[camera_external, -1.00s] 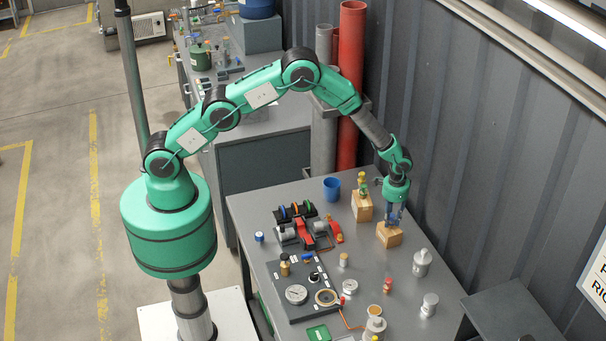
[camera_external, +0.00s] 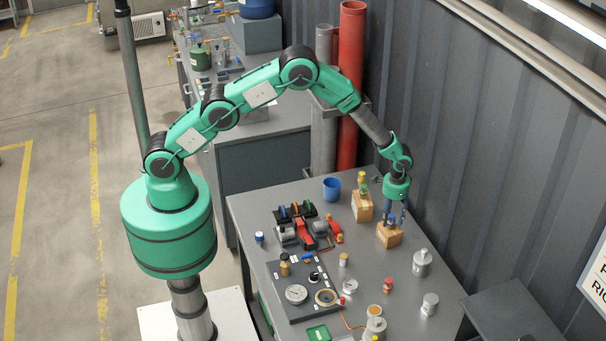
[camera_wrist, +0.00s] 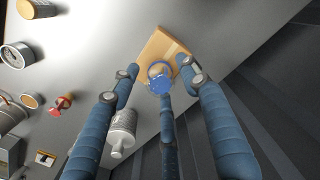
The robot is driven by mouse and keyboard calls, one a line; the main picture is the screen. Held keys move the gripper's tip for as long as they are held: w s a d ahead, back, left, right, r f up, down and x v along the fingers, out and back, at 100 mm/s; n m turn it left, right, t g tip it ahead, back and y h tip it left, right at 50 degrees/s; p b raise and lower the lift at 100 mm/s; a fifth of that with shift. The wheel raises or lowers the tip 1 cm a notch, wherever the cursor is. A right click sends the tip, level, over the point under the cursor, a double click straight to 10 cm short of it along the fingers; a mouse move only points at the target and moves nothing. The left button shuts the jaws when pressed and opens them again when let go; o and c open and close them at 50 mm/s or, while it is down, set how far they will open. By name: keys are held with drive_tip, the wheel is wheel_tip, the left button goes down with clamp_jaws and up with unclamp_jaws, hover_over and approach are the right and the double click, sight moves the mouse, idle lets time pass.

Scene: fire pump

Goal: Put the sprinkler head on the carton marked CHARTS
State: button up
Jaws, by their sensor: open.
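A small blue item with a ring (camera_wrist: 160,84), probably the sprinkler head, is on or just above a tan carton (camera_wrist: 154,46) in the wrist view. In the external view this carton (camera_external: 389,239) is near the table's right edge, under my gripper (camera_external: 392,217). My gripper (camera_wrist: 160,76) is open, its blue fingers spread around the item with gaps visible. Whether a finger touches it I cannot tell. A second tan carton (camera_external: 361,210) stands just behind, with a green and yellow item (camera_external: 362,184) on top. I cannot read a marking on either carton.
A grey-white bottle (camera_external: 422,264) stands close in front of the carton, and another (camera_external: 429,305) nearer. A small red item (camera_external: 388,286) and a blue cup (camera_external: 332,189) are on the table (camera_external: 259,205). A corrugated wall (camera_external: 470,150) rises close on the right.

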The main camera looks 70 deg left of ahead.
wheel_tip(320, 180, up, 11)
drive_tip(key=b, duration=0.1)
idle(0.5)
idle(0.5)
wheel_tip(320, 180, up, 17)
drive_tip(key=t, duration=0.1)
hover_over(392, 215)
drive_tip(key=s+a, duration=0.6)
drive_tip(key=s, duration=0.1)
drive_tip(key=s+a+r+t, duration=0.2)
drive_tip(key=s+a+r, duration=0.4)
drive_tip(key=s+r, duration=0.65)
drive_tip(key=s+a+r+t, duration=0.1)
drive_tip(key=s+a+r, duration=0.1)
drive_tip(key=s, duration=0.8)
drive_tip(key=s+a+r+n, duration=0.1)
drive_tip(key=s+a+r, duration=0.1)
drive_tip(key=s, duration=0.7)
drive_tip(key=s+a+r+t, duration=0.1)
drive_tip(key=s+a, duration=0.3)
drive_tip(key=s, duration=0.6)
drive_tip(key=shift+s+r+n+t, duration=0.3)
drive_tip(key=shift+r+n, duration=0.1)
drive_tip(key=shift+r, duration=0.1)
drive_tip(key=shift+a+f+b, duration=0.1)
drive_tip(key=shift+b, duration=0.25)
